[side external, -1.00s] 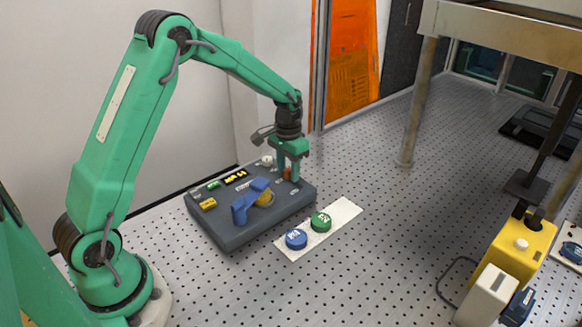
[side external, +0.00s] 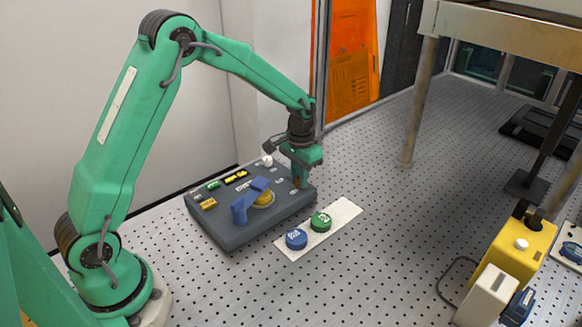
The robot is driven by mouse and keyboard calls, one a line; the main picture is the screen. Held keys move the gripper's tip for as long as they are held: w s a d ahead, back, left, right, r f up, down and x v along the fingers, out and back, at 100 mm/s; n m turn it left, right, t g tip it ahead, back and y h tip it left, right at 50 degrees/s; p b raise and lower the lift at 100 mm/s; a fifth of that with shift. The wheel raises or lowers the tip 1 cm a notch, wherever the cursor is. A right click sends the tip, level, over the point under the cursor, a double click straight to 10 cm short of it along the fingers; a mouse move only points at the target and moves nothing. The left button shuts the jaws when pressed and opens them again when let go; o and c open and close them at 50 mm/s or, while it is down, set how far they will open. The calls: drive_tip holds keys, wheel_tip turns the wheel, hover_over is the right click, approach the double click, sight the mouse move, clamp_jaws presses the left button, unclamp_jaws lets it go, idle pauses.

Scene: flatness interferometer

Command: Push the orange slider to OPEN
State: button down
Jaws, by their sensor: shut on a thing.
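The orange slider (side external: 297,182) shows as a small orange-brown piece at the right end of the dark grey control box (side external: 232,231). My gripper (side external: 298,178) points down over that end of the box and is shut on the slider, its fingers hiding most of it. The OPEN marking is too small to read in this view.
The box top also carries a blue lever (side external: 246,206) over a yellow round part (side external: 265,198), a white knob (side external: 267,160) and a yellow label (side external: 208,204). A white plate (side external: 345,212) with a blue button (side external: 296,239) and a green button (side external: 320,221) lies in front. A table leg (side external: 414,105) stands to the right.

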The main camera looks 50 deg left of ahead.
drive_tip(key=shift+d+r, duration=0.1)
drive_tip(key=shift+d, duration=0.2)
drive_tip(key=c, duration=1.5)
unclamp_jaws()
drive_tip(key=shift+c, duration=0.2)
drive_tip(key=shift+o, duration=1.1)
drive_tip(key=shift+a, duration=0.1)
drive_tip(key=shift+r, duration=3.85)
drive_tip(key=shift+r, duration=0.15)
